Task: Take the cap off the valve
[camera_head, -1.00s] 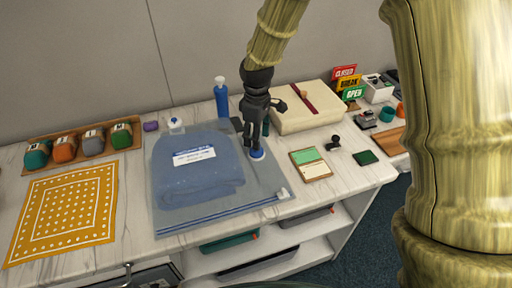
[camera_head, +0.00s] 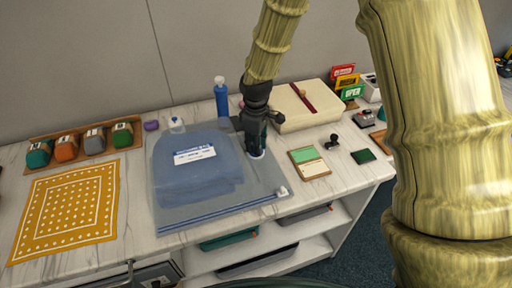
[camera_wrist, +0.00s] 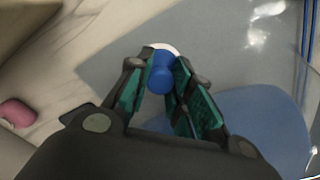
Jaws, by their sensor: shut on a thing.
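A clear vacuum bag (camera_head: 165,205) with a folded blue cloth (camera_head: 190,180) inside lies flat on the counter. Its white valve (camera_wrist: 163,47) shows partly behind the blue cap (camera_wrist: 161,78) in the wrist view. My gripper (camera_head: 256,152) points down at the bag's right part. In the wrist view my gripper (camera_wrist: 164,80) has its green-padded fingers on both sides of the cap, shut on it. Whether the cap is still joined to the valve I cannot tell. In the head view my fingers mostly hide cap and valve.
A blue bottle (camera_head: 221,98) and a cream box (camera_head: 306,108) stand behind the bag. A green-and-white pad (camera_head: 309,162) and a small black object (camera_head: 333,144) lie to the right. A yellow dotted cloth (camera_head: 68,210) lies left.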

